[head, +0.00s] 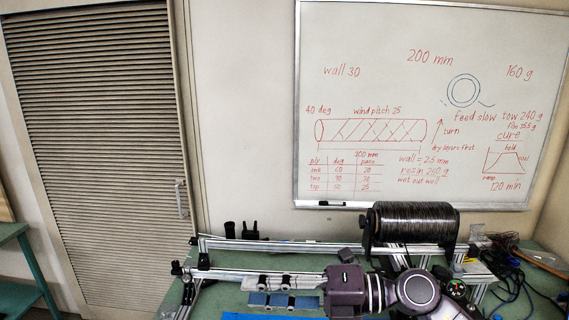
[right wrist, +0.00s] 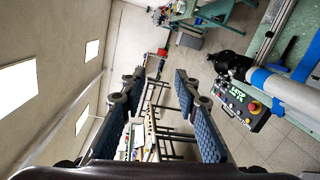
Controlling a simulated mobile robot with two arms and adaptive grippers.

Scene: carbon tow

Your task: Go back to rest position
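My right arm reaches in at the bottom of the head view, and its gripper (head: 258,291) points left over the green bench. In the right wrist view the two blue-padded fingers of the gripper (right wrist: 158,98) stand well apart with nothing between them. A spool of dark carbon tow (head: 415,222) sits on the rig behind my right arm in the head view. My left gripper shows in neither view.
Aluminium rails (head: 320,247) run across the green bench (head: 230,298), behind and beside my right arm. Loose cables (head: 513,270) lie at the right. A control box (right wrist: 240,106) with a red button shows in the right wrist view. A green stand (head: 30,262) is at far left.

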